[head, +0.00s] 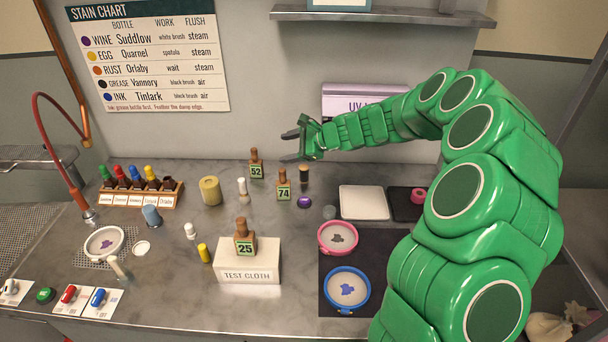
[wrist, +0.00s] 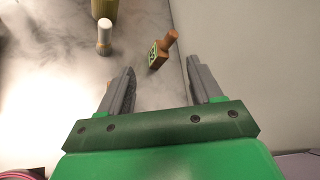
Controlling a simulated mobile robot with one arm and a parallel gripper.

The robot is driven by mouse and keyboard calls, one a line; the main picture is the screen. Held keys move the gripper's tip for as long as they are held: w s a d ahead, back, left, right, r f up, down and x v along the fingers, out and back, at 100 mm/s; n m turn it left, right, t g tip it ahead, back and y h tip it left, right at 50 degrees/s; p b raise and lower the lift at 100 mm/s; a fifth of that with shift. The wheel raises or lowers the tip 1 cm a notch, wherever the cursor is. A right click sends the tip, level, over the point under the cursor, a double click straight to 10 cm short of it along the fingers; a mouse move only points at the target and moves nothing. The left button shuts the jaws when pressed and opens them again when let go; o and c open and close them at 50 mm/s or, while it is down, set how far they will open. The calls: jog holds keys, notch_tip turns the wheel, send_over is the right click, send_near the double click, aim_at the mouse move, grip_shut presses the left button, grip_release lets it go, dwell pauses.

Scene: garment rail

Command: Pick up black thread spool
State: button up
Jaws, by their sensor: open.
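A small dark upright cylinder with a tan top (head: 304,175) stands at the back of the counter, right of bottle 74 (head: 284,187). It is the nearest match to a black thread spool, but it is too small to tell whether it is a spool or a brush. My gripper (head: 290,146) is raised above the back of the counter, pointing left, above and slightly left of that cylinder. In the wrist view my gripper (wrist: 160,72) is open, with nothing between its fingers. The dark cylinder cannot be made out there.
Bottle 52 (head: 256,165) stands near the back wall and shows in the wrist view (wrist: 158,54). A white brush-like thing (head: 242,188), a yellow roll (head: 210,190) and a purple disc (head: 304,202) are nearby. A white tray (head: 364,203) lies to the right.

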aim_at(300, 170)
jog(key=d+f+m, duration=0.3)
jog(key=w+d+f+m+t, duration=0.1)
jog(key=d+f+m, duration=0.2)
jog(key=f, duration=0.1)
jog(key=d+f+m, duration=0.2)
jog(key=f, duration=0.1)
jog(key=shift+w+d+f+m+t, duration=0.2)
jog(key=shift+d+f+m+t, duration=0.1)
jog(key=shift+d+m+t, duration=0.1)
jog(key=shift+w+r+x, duration=0.15)
jog(key=shift+x, duration=1.15)
jog(key=shift+w+r+x, duration=0.15)
jog(key=shift+x, duration=1.15)
jog(key=shift+w+r+x, duration=0.1)
jog(key=shift+w+x, duration=0.05)
jog(key=shift+x, duration=1.1)
jog(key=shift+c, duration=0.3)
jog(key=c, duration=1)
